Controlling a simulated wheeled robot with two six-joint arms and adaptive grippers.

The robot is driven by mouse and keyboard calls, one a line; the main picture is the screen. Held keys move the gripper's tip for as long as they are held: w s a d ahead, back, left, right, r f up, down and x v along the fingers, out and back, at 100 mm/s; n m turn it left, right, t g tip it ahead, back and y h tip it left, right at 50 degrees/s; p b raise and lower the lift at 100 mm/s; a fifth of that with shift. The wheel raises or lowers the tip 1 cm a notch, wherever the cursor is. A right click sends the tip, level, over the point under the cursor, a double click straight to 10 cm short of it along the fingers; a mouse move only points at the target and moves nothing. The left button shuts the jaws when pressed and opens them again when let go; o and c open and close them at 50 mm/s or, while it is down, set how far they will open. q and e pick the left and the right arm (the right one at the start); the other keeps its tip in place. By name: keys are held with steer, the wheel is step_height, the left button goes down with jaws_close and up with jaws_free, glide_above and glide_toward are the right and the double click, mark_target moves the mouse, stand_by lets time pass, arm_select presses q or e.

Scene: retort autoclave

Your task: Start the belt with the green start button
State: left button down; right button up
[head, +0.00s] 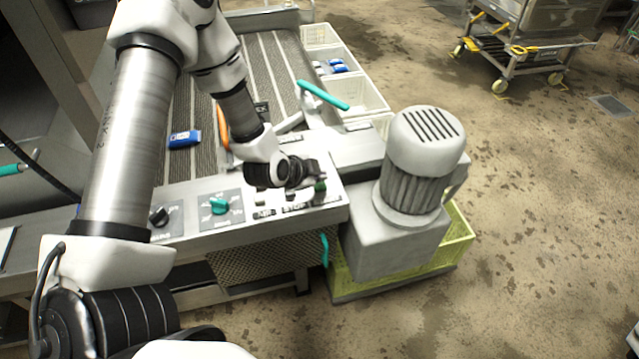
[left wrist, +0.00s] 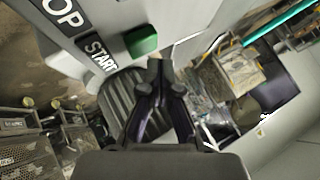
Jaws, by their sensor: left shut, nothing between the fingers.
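The green start button (head: 320,186) is at the right end of the control panel (head: 240,232), and the left wrist view shows it as a green square (left wrist: 142,43) beside the START label (left wrist: 98,52). My left gripper (head: 313,172) is over that end of the panel, shut and empty. In the left wrist view its closed fingertips (left wrist: 158,68) appear just below and right of the button. I see a small gap there, but I cannot tell the height above it. The belt (head: 265,75) lies behind the panel, partly hidden by my left arm. My right gripper is out of view.
A black knob (head: 158,216) and a teal knob (head: 219,206) are on the panel's left. A large grey motor (head: 425,150) stands close to its right. A blue pouch (head: 185,138) lies on the belt. White bins (head: 362,95) line its far right side. Open floor is farther right.

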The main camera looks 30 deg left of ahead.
arm_select(q)
steer(key=shift+f, duration=0.15)
stand_by(0.7)
steer(key=shift+f, duration=0.3)
